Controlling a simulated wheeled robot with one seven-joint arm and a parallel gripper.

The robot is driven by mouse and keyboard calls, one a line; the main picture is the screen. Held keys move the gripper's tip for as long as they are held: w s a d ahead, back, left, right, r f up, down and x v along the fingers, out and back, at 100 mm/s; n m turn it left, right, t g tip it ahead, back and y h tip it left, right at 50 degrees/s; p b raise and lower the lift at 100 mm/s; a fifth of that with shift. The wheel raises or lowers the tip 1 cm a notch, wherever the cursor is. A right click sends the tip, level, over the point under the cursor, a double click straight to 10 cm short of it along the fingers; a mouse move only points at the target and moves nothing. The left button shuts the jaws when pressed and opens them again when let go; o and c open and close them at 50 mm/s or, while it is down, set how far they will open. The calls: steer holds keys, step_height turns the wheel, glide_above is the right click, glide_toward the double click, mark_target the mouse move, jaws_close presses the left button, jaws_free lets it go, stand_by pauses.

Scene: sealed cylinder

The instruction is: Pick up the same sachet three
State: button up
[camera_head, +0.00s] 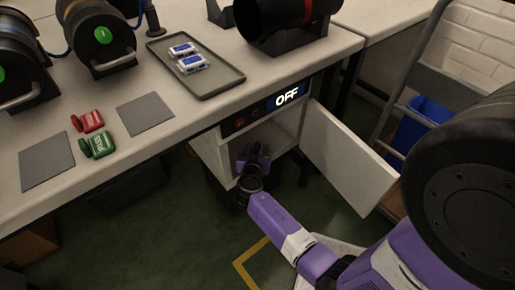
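Blue-and-white sachets lie on a dark grey tray (219,77) on the table. One sachet (182,50) is at the back and another (193,64) is just in front of it; lettering on them is too small to read. My gripper (254,158) is down at the open cabinet (284,137) below the table edge, well apart from the sachets. It is dark and small there, so I cannot tell whether its fingers are open or shut, or whether anything is between them.
The cabinet door (350,158) stands open to the right, under a panel reading OFF (287,96). Red (88,122) and green (98,146) objects lie between two grey mats (146,114). Black cylinders (103,38) stand behind. A blue bin (412,130) is at right.

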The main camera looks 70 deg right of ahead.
jaws_close()
